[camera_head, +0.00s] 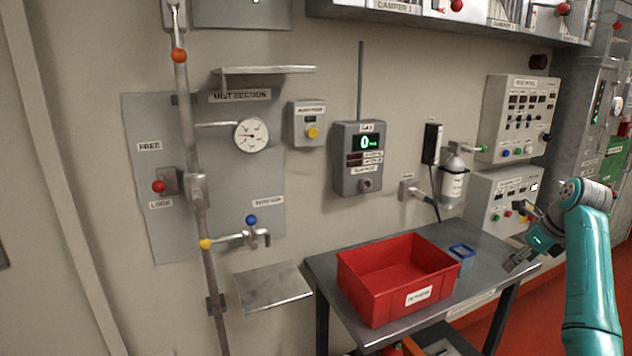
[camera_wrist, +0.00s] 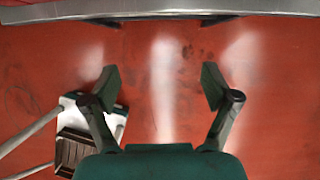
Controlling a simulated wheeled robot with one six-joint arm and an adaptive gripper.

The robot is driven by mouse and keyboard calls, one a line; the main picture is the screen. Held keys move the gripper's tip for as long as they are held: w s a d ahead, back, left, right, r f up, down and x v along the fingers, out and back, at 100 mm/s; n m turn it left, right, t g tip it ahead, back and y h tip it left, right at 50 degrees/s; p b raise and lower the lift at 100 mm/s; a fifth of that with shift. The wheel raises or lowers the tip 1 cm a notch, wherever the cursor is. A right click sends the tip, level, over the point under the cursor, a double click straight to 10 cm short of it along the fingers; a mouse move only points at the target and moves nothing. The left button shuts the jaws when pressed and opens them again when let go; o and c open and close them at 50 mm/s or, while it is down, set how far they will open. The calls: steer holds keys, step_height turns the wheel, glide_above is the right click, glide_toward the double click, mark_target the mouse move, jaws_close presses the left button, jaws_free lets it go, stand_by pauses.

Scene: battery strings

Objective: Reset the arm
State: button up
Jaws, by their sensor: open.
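My teal arm (camera_head: 588,265) stands at the right of the head view. My gripper (camera_head: 515,235) is at its end, beside the right end of the metal table, and looks empty. In the wrist view my gripper (camera_wrist: 160,88) is open, its two dark fingers spread apart with nothing between them. Below it is the red floor (camera_wrist: 160,50). I cannot tell its exact height over the table's edge from the head view.
A metal table (camera_head: 325,270) holds a red bin (camera_head: 375,300) and a small blue container (camera_head: 461,252). Control boxes (camera_head: 519,118) and a gas meter (camera_head: 358,158) are on the wall. A white and dark object (camera_wrist: 75,145) lies lower left in the wrist view.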

steer(key=s+a+f+n+t+h, duration=0.1)
steer(key=a+f+n, duration=0.35)
steer(key=f, duration=0.85)
steer(key=s+a+f+n+t, duration=0.15)
steer(key=a+f, duration=0.55)
steer(key=f, duration=0.7)
steer(key=s+a+f+n+t+h, duration=0.1)
steer(key=s+a+f+n, duration=0.3)
steer(key=s+a+f, duration=0.3)
steer(key=s+a+f+n+t, duration=0.1)
steer(key=s+a+f+n, duration=0.2)
steer(key=s+a+f, duration=0.5)
steer(key=s+a+r+n+t, duration=0.1)
steer(key=s+a+n, duration=0.15)
steer(key=s, duration=0.65)
steer(key=s+a+r+n+t, duration=0.15)
steer(key=s+n, duration=0.25)
steer(key=s, duration=0.4)
steer(key=s+a+r+n+t, duration=0.1)
steer(key=s+a+n, duration=0.15)
steer(key=s, duration=0.65)
steer(key=s+a+r+n+t, duration=0.2)
steer(key=s+r+n, duration=0.7)
steer(key=s+r, duration=0.7)
step_height(320, 180, up, 3)
steer(key=shift+s+a+r+n+t, duration=0.15)
steer(key=shift+s+a+n+t, duration=0.05)
steer(key=shift+a+n+t, duration=0.15)
